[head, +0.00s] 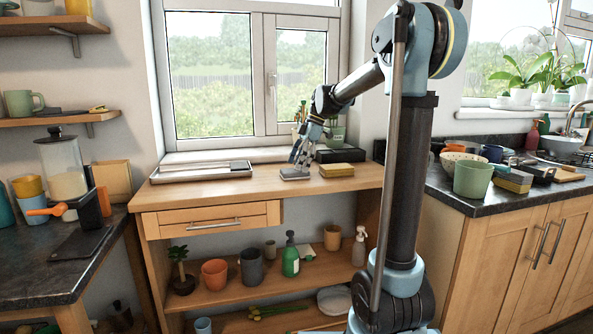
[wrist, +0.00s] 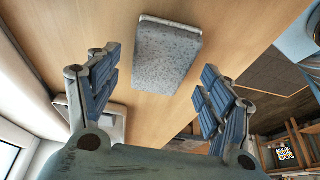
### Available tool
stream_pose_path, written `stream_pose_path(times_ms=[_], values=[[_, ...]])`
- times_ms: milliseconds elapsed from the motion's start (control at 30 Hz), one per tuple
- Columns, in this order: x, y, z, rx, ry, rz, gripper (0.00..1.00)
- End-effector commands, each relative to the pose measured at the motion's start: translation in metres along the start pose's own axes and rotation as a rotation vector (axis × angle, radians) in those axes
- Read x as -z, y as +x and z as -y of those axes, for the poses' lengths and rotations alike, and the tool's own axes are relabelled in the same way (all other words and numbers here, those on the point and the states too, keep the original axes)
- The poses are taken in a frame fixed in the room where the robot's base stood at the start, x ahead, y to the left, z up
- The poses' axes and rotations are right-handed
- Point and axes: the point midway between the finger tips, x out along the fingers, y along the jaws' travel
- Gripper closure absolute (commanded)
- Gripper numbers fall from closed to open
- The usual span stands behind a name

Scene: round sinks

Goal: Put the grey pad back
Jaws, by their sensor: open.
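The grey pad (head: 295,174) lies flat on the wooden bench top, below my gripper (head: 299,160). In the wrist view the speckled grey pad (wrist: 168,55) lies ahead of and between the two spread blue fingers of my gripper (wrist: 161,68). The fingers are open and hold nothing. The pad appears to rest on the wood; the exact gap between it and the fingertips is hard to tell.
A yellow pad stack (head: 337,170) sits just right of the grey pad, with a dark box (head: 341,155) behind it. A metal tray (head: 202,172) lies at the bench's left. Bare wood (head: 225,192) runs along the front. Plants stand by the window.

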Motion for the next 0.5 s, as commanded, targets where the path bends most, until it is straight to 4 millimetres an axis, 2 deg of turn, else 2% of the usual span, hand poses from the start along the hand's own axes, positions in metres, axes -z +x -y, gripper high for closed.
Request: stream_pose_path(times_ms=[300, 500], values=[[-0.001, -0.062, 0.0, 0.0, 0.002, 0.0, 0.27], [-0.001, -0.089, 0.0, 0.0, 0.002, 0.0, 0.27]])
